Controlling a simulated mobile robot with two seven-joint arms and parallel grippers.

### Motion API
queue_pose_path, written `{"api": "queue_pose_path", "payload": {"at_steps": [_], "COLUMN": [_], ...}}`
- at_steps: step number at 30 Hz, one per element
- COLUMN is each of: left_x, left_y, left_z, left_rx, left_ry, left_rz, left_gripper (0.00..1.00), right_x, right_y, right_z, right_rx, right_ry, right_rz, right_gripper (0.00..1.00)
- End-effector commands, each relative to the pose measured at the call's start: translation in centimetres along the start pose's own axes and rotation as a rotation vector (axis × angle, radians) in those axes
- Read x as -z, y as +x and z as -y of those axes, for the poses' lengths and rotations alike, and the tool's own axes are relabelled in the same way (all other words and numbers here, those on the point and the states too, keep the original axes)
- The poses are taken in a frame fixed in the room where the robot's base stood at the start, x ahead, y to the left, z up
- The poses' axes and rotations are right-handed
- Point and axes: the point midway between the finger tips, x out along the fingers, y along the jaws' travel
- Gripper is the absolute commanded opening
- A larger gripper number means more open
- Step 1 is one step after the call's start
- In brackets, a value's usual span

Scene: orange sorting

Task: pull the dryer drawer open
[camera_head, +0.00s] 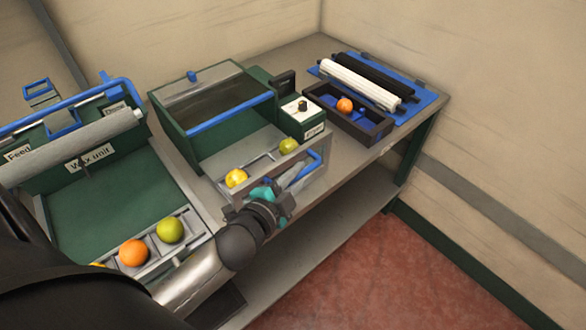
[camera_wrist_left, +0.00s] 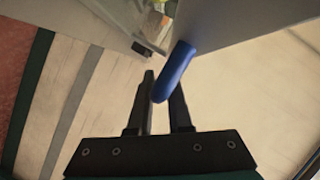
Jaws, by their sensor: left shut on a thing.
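The dryer (camera_head: 183,135) is a green housing with a dark glass top and a blue bar along its front edge. Its grey drawer (camera_head: 222,158) stands out in front of the housing, with a yellow fruit (camera_head: 236,178) and a green fruit (camera_head: 289,146) near its front. A blue handle (camera_head: 316,163) is on the drawer front. My left gripper (camera_head: 288,186) is at the drawer front and shut on this handle. In the left wrist view the blue handle (camera_wrist_left: 174,73) shows at the fingertips (camera_wrist_left: 164,90). My right gripper is not in view.
The wax unit (camera_head: 90,158) stands at left, with an orange (camera_head: 133,253) and a green fruit (camera_head: 170,230) in front slots. A dark tray (camera_head: 372,131) holding an orange fruit and rollers (camera_head: 360,83) are at right. Red floor (camera_head: 350,270) lies open before the bench.

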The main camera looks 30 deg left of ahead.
Motion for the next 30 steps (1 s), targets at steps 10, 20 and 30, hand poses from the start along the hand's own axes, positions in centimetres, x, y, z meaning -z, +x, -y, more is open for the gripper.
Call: {"api": "queue_pose_path", "payload": {"at_steps": [10, 20, 30], "left_x": [0.1, 0.0, 0.0], "left_y": [0.0, 0.0, -1.6], "left_z": [0.1, 0.1, -0.1], "left_rx": [0.002, 0.001, -0.002], "left_ry": [0.001, 0.0, -0.002], "left_rz": [-0.002, -0.001, 0.0], "left_gripper": [0.26, 0.47, 0.47], "right_x": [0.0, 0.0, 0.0], "right_y": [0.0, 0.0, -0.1], "right_z": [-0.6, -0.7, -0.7], "right_rx": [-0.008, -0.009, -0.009], "right_ry": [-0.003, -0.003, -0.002], "right_rz": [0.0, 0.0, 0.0], "right_gripper": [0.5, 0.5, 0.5]}}
